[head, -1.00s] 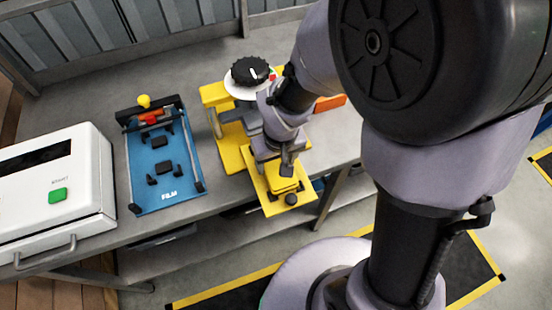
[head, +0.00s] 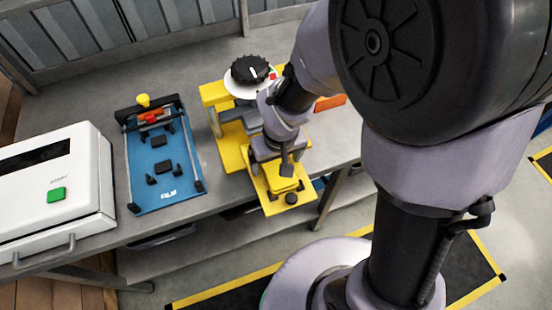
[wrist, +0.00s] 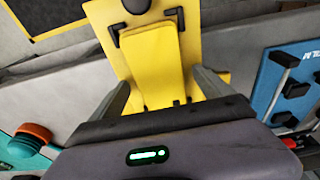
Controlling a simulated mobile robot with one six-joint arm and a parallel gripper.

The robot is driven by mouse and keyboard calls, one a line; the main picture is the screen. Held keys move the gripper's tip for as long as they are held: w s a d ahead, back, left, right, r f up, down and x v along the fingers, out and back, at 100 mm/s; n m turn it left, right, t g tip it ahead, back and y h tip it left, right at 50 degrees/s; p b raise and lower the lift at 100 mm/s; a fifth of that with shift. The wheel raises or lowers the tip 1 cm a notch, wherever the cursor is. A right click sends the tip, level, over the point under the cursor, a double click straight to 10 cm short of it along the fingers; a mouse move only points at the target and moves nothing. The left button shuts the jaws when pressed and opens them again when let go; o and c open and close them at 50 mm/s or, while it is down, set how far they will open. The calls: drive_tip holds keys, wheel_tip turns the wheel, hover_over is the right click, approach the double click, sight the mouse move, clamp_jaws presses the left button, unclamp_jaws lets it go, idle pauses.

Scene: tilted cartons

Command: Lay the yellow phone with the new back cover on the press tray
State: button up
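The yellow phone (wrist: 154,62) lies flat on the yellow press tray (wrist: 207,45), between black corner stops. In the head view the phone (head: 284,185) shows as a small yellow block on the tray (head: 272,208), partly hidden by my gripper. The tray sticks out at the front of the yellow press (head: 231,158), which has a black dial on top. My gripper (wrist: 161,78) is open, with its fingers apart on either side of the phone's near end and gaps beside it. Whether the fingertips touch the tray is hard to tell.
A blue film fixture (head: 178,187) stands left of the press, with a white machine (head: 50,185) with a green button further left. An orange item (head: 330,103) is behind my arm. In the wrist view, a teal and orange object (wrist: 28,145) is at lower left.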

wheel_tip(320, 180, up, 17)
drive_tip(key=s+p, duration=0.2)
drive_tip(key=p, duration=0.5)
drive_tip(key=shift+s+d+r, duration=0.15)
drive_tip(key=shift+s+d, duration=0.1)
drive_tip(key=shift+d, duration=0.15)
drive_tip(key=s+d+r+m+t+y+b, duration=0.1)
drive_tip(key=s+d+r+m+t+b, duration=0.2)
drive_tip(key=s+d+m+b, duration=0.3)
drive_tip(key=shift+s+r+m+t+y+b, duration=0.25)
drive_tip(key=shift+s+m+t+b, duration=0.25)
drive_tip(key=shift+s+m, duration=0.55)
drive_tip(key=shift+s+n, duration=0.2)
drive_tip(key=shift+n, duration=0.05)
drive_tip(key=shift+c, duration=0.3)
